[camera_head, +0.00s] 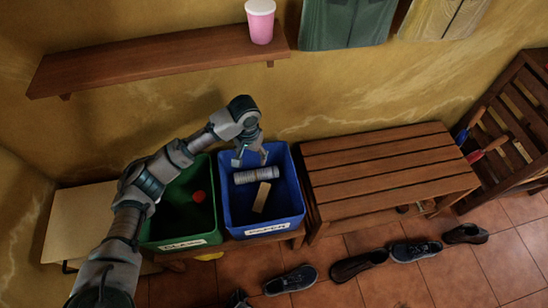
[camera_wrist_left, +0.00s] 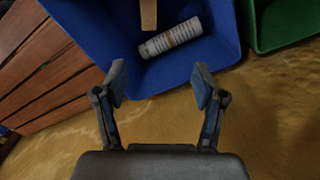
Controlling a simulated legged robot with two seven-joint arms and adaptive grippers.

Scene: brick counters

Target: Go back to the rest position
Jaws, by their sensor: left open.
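My left gripper (camera_head: 250,158) is open and empty above the back edge of the blue bin (camera_head: 285,215), which has a white label on its front. In the left wrist view the two fingers (camera_wrist_left: 160,85) are spread apart over the blue bin's rim (camera_wrist_left: 215,62). A rolled newspaper (camera_head: 256,175) lies inside the blue bin, apart from the fingers; it also shows in the left wrist view (camera_wrist_left: 171,37). A tan block-like piece (camera_head: 261,197) lies beside the roll. My right gripper is not in view.
A green bin (camera_head: 180,230) holding a red round thing (camera_head: 198,196) stands left of the blue bin, partly behind my left arm. A slatted wooden bench (camera_head: 385,165) stands to the right. A wall shelf (camera_head: 150,62) carries a pink cup (camera_head: 260,22). Several shoes (camera_head: 357,265) line the tiled floor.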

